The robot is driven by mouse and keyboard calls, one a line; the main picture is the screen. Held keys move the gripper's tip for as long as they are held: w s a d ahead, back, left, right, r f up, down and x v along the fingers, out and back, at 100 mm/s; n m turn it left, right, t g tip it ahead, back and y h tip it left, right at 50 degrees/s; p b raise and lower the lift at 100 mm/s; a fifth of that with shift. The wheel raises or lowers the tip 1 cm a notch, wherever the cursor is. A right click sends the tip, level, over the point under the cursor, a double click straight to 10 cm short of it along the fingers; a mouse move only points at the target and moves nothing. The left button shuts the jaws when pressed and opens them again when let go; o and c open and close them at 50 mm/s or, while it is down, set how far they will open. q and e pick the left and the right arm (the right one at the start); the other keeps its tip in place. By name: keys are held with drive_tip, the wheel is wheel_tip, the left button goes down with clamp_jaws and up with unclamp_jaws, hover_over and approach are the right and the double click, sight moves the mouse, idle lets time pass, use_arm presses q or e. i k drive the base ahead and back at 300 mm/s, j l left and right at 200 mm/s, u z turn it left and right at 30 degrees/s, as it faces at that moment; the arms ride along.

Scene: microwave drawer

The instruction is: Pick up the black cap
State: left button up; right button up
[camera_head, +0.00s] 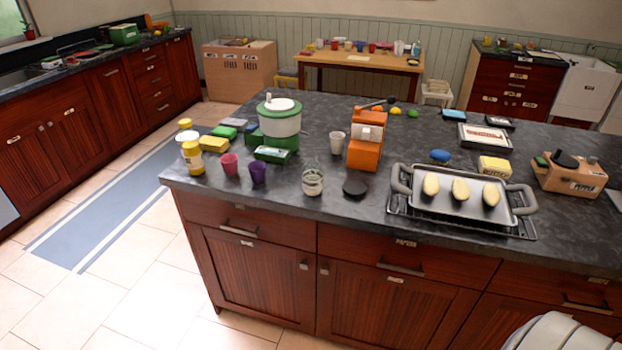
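A flat, round black cap (355,188) lies on the dark stone counter (345,207) of the island, near its front edge. A small open-topped glass jar (312,182) stands just left of the cap, apart from it. The cap's top is bare, with nothing on it.
Right of the cap, a grey tray (415,201) holds several pale oval pieces. Behind the cap stand an orange appliance (364,155) and a white cup (337,143). A purple cup (258,173) is left of the jar. The counter in front of the cap is clear.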

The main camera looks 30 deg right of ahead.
sight(355, 189)
drive_tip(key=z, duration=1.3)
